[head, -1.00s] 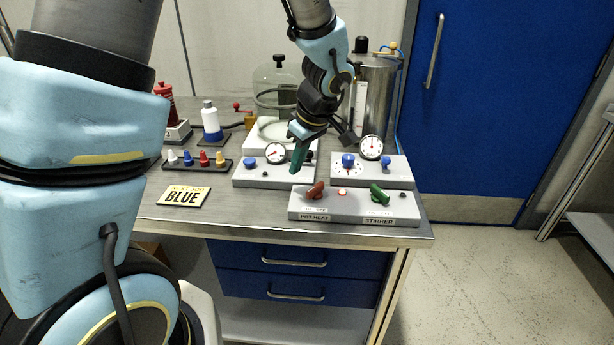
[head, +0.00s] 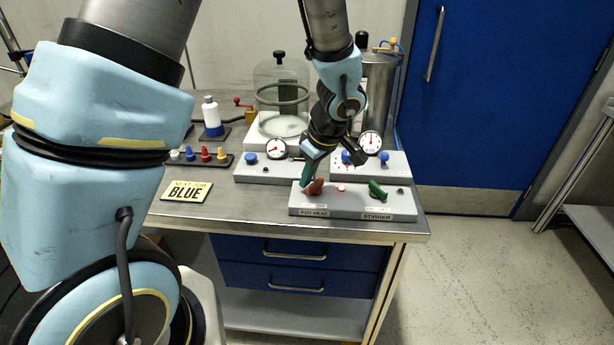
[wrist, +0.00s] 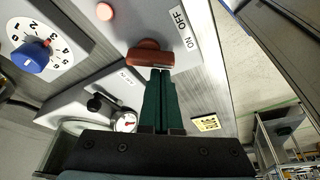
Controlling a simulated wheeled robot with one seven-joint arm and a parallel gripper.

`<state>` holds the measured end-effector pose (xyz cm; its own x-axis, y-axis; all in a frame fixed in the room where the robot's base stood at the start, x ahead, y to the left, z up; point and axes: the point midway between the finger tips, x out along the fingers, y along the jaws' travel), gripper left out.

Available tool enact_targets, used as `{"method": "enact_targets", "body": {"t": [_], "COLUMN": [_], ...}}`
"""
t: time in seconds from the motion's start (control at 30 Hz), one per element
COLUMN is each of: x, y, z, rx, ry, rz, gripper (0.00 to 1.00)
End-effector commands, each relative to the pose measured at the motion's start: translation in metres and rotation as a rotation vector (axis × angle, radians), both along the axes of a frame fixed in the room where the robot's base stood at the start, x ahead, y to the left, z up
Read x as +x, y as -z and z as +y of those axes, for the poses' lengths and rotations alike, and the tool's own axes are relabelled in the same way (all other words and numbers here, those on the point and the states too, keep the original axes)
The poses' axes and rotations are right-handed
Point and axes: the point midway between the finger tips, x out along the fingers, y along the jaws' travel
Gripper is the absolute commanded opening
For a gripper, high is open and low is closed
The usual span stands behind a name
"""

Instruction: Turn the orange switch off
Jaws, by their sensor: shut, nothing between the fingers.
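The reddish-orange switch (head: 315,187) is a rotary knob on the left of the grey front panel (head: 350,212), above a "POT HEAT" label. In the wrist view the switch (wrist: 150,55) lies just beyond my fingertips, beside an "ON"/"OFF" label (wrist: 185,30). My gripper (head: 304,184) is shut and empty, with its green fingers pointing down at the left side of the switch. In the wrist view my gripper's tips (wrist: 160,72) meet the switch's edge; whether they press on it I cannot tell.
A green switch (head: 377,190) sits right on the same panel, with a small lit lamp (head: 341,188) between. Behind are panels with gauges and blue knobs (head: 385,157), a glass jar (head: 280,90) and a metal vessel (head: 380,85). A yellow "BLUE" sign (head: 187,191) lies left.

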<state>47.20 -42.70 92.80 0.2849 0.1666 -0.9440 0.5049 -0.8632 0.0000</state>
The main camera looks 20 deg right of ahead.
Motion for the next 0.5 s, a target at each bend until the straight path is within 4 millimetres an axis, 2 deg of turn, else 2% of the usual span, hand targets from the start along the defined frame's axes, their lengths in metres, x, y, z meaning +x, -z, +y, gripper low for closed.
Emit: {"method": "enact_targets", "body": {"t": [0.5], "x": [-0.0018], "y": [0.0012], "z": [0.0], "rx": [0.0], "ry": [-0.088], "rz": [0.0], "gripper": [0.0]}}
